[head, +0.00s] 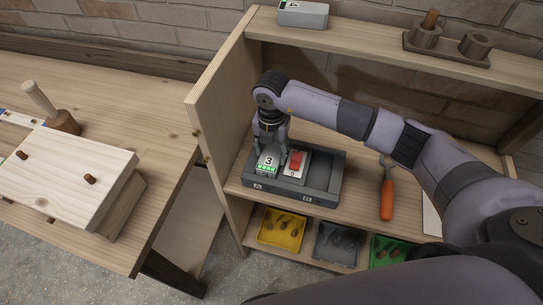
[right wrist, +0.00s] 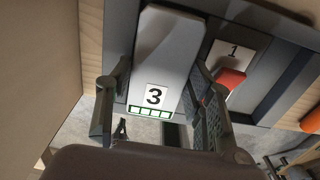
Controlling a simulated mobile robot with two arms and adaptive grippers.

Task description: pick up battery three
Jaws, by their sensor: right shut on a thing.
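Battery three (head: 267,163) is a grey block with a white label reading 3 and a row of green bars. It is at the left bay, marked A, of a dark grey dock (head: 321,185) on the shelf. My right gripper (head: 271,146) comes down over it from above and is shut on it. In the right wrist view, the fingers of my right gripper (right wrist: 160,104) lie on either side of battery three (right wrist: 169,48). I cannot tell whether the battery is clear of the dock floor. My left gripper is not in view.
A red switch (head: 296,158) on a white plate sits right beside the battery. The shelf's wooden side panel (head: 222,110) stands close on the left. An orange-handled tool (head: 387,195) lies to the right. Yellow (head: 268,237), grey and green bins are below; another grey block (head: 303,15) is on top.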

